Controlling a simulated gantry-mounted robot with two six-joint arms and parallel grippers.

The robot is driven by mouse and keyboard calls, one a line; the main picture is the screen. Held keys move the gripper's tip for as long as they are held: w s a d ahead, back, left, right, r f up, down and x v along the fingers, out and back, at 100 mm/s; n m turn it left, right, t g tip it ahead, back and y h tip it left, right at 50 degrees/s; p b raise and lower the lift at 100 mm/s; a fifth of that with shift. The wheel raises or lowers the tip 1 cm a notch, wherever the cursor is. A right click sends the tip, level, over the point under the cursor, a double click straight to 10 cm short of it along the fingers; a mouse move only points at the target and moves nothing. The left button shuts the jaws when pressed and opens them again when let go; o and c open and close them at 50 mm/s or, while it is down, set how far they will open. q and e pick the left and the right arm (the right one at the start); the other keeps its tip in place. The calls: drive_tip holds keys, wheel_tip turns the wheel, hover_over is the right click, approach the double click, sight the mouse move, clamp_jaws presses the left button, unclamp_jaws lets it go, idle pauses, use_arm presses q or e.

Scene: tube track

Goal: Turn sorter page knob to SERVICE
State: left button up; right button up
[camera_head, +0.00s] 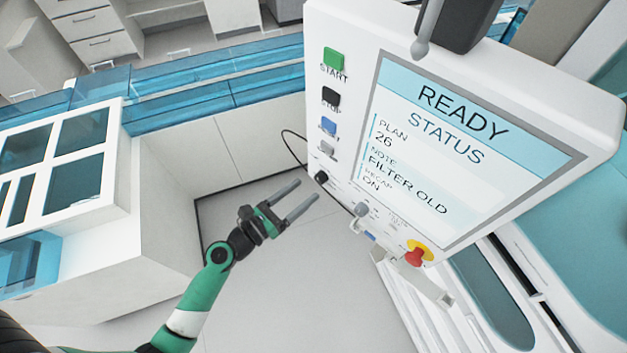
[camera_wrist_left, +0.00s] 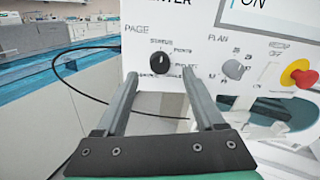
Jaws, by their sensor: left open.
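The page knob (camera_wrist_left: 160,62) is a round black knob under the word PAGE on the white control panel (camera_head: 345,25). Small labels ring it; STATUS reads above it, the others are too small to read surely. Its pointer direction is unclear. In the head view the knob (camera_head: 321,177) sits at the panel's lower left. The screen (camera_head: 455,180) shows READY and STATUS. My left gripper (camera_head: 308,189) is open and empty in front of the panel, just below the knob. In the left wrist view its fingers (camera_wrist_left: 160,74) lie either side of the knob, apparently not gripping it. My right gripper is not seen.
A grey plan knob (camera_wrist_left: 233,69) and a red stop button (camera_wrist_left: 300,73) on a yellow base sit right of the page knob. START (camera_head: 333,60) and other buttons line the panel's left edge. A black cable (camera_wrist_left: 75,80) hangs left. Open floor (camera_head: 270,270) lies below.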

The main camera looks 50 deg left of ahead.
sight(318, 180)
use_arm(q)
drive_tip(key=w, duration=0.4)
drive_tip(key=shift+w, duration=0.35)
drive_tip(key=shift+c, duration=0.2)
clamp_jaws()
